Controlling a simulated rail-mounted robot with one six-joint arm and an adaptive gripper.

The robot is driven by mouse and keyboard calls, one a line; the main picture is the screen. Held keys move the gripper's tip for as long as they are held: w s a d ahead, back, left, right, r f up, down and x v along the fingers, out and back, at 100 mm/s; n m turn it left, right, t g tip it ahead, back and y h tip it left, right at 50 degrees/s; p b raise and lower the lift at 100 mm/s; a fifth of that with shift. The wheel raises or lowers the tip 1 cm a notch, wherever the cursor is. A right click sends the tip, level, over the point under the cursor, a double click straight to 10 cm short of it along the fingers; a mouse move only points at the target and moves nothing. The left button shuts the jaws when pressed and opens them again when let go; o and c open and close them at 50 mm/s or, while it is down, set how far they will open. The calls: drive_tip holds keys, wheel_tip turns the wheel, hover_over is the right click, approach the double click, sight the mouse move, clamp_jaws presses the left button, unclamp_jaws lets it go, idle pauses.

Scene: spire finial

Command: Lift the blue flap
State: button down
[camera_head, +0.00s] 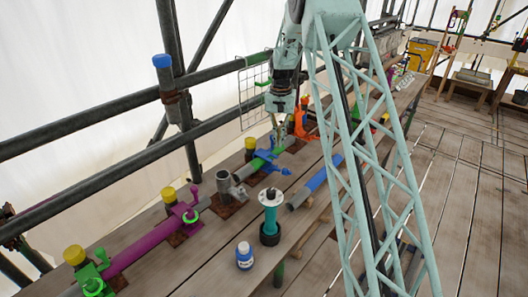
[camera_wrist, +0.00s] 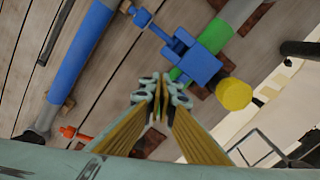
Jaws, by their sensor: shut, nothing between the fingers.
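A blue fitting with a flat blocky part and a narrow arm, which looks like the blue flap (camera_wrist: 199,65), sits on the pipe beside a green band in the wrist view. In the head view the blue flap (camera_head: 268,157) is small and partly behind my gripper (camera_head: 279,143). My gripper points down close above the green and blue part of the pipe. In the wrist view my gripper (camera_wrist: 158,92) has its fingertips together and empty, just below and left of the blue block. I cannot tell whether they touch it.
A yellow-capped post (camera_wrist: 234,94) stands close to the blue block. A pipe with a blue sleeve (camera_wrist: 80,50) lies parallel on the planks. A white-topped teal cylinder (camera_head: 270,215) and a small blue bottle (camera_head: 244,256) stand nearer. An orange fitting (camera_head: 301,120) is behind my gripper.

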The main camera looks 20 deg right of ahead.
drive_tip(key=shift+f+b, duration=0.65)
drive_tip(key=shift+f, duration=0.8)
